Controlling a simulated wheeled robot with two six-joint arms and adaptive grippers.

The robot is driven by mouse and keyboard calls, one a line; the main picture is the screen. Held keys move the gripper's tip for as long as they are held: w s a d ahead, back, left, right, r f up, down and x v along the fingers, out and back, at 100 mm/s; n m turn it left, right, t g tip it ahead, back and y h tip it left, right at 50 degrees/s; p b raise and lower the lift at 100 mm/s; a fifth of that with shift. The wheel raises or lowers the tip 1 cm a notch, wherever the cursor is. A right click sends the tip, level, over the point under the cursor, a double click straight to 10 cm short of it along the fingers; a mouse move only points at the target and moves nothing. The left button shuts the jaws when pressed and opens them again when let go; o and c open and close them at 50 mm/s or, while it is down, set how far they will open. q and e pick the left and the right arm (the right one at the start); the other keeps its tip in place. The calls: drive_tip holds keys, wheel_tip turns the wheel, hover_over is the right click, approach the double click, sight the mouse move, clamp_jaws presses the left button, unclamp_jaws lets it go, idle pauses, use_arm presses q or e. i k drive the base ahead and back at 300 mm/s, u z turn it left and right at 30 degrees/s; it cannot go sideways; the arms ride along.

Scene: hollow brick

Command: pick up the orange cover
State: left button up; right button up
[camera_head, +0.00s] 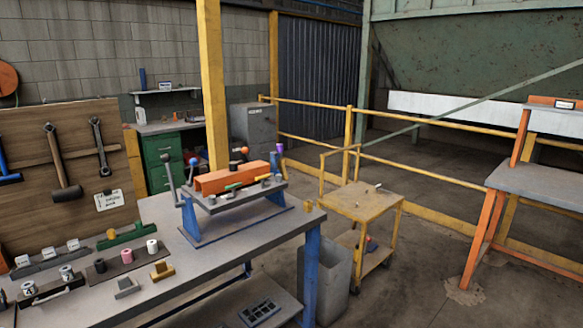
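The orange cover (232,177) is a long, channel-shaped piece with an open near end. It rests on a grey plate (225,203) of the raised blue-legged fixture (193,225), which stands on the workbench (190,265). Small parts lie beside the cover on the plate, including a green one and a yellow one. Knobbed levers and a blue post stand around it. Neither of my grippers shows in the head view.
Small tools and spools, including a yellow block (161,271), sit on the bench's front left. A pegboard (65,170) holds hammers and a wrench behind them. A grey bin (325,280) and yellow cart (361,202) stand to the right.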

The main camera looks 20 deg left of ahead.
sight(214, 183)
drive_tip(key=z, duration=0.55)
drive_tip(key=i, duration=2.65)
drive_tip(key=u, duration=0.9)
drive_tip(key=i, duration=0.8)
drive_tip(key=u, duration=0.95)
